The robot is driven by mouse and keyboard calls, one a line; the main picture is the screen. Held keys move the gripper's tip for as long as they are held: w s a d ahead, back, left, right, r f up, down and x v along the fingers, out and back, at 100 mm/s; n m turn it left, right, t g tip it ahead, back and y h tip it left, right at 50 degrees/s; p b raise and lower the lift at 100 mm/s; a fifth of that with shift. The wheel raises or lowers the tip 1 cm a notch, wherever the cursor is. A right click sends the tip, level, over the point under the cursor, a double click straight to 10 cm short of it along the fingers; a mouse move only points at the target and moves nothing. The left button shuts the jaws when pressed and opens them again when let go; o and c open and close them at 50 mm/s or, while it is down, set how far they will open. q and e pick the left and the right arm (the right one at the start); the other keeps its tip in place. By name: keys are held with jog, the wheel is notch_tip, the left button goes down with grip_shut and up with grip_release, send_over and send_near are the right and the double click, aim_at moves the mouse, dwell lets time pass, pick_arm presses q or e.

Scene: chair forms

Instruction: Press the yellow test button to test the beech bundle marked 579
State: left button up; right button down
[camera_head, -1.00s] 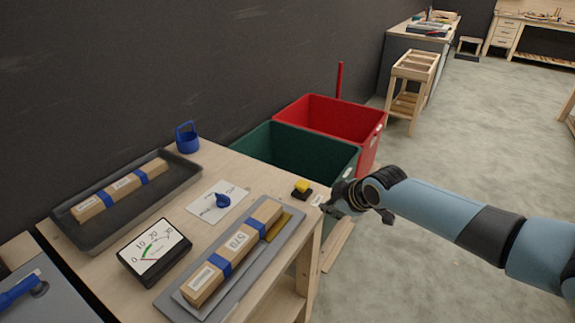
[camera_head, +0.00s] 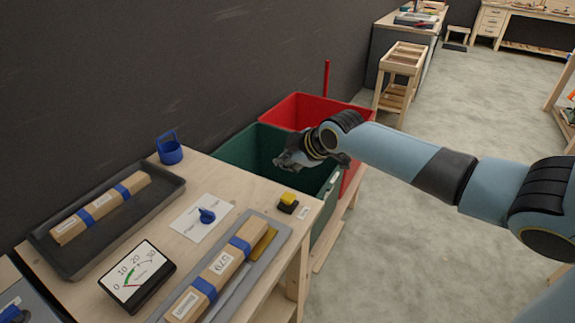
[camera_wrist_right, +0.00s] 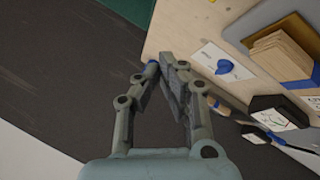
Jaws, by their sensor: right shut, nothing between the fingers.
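The yellow test button (camera_head: 288,197) sits on a black base near the right end of the wooden table. The beech bundle marked 579 (camera_head: 222,262), with blue bands, lies on a grey plate (camera_head: 283,240) at the table's front; it also shows in the wrist view (camera_wrist_right: 283,52). My right gripper (camera_head: 287,163) is shut and empty, above and behind the button in the head view, in front of the green bin. Its closed fingers (camera_wrist_right: 168,68) show in the wrist view, where I cannot make out the button. My left gripper is not in view.

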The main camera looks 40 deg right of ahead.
aim_at(286, 198)
notch_tip(286, 198, down, 9)
jog(key=b, duration=0.7)
jog(key=shift+r, duration=0.1)
dwell(0.9)
jog(key=shift+f+b, duration=0.35)
jog(key=shift+f+b, duration=0.85)
jog(key=shift+f, duration=0.2)
dwell(1.1)
jog(key=shift+r, duration=0.1)
jog(key=shift+r+p, duration=1.3)
jog(key=shift+r, duration=0.05)
